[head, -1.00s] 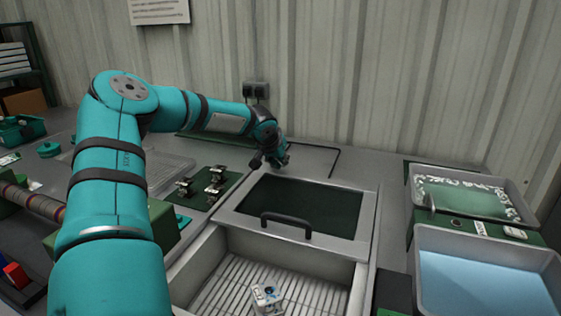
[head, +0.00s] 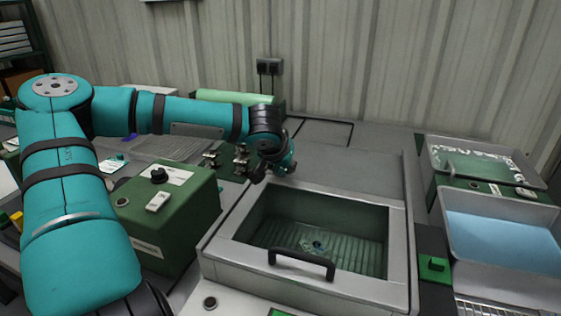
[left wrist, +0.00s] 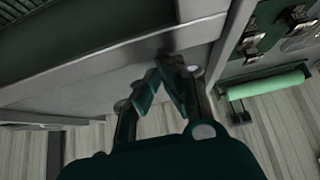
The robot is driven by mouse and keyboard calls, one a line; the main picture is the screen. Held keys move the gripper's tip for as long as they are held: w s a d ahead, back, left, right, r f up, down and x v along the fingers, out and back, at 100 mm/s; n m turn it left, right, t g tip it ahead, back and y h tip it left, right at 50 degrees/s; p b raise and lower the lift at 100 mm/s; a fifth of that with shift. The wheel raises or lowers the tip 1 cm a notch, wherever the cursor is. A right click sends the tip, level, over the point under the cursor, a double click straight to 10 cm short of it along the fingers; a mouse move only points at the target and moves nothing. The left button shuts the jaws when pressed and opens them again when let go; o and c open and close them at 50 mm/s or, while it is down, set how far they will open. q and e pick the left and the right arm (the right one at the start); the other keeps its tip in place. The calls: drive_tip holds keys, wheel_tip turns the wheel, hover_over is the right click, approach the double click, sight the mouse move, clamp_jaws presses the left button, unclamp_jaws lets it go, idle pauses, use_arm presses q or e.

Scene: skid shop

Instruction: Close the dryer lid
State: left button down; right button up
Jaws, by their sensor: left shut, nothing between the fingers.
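The dryer lid (head: 400,262), a grey frame with a dark window and a black handle (head: 301,264), lies down over the dryer box in the head view. I cannot tell whether a small gap is left at its front edge. Through the window show a slatted floor and a small pale part (head: 317,245) with a blue spot. My left gripper (head: 273,172) is shut and empty at the lid's rear left corner. In the left wrist view its closed fingertips (left wrist: 165,75) are close to a grey edge; contact is unclear. My right gripper is out of view.
A green control box (head: 165,215) with a black knob stands left of the dryer. On the right are a tray of blue liquid (head: 500,240), another tray (head: 480,165) behind it and a small green switch box (head: 433,268). A corrugated wall closes the back.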

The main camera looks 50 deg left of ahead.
use_arm(q)
drive_tip(key=shift+s+d, duration=0.3)
drive_tip(key=shift+d, duration=0.1)
drive_tip(key=shift+f, duration=0.15)
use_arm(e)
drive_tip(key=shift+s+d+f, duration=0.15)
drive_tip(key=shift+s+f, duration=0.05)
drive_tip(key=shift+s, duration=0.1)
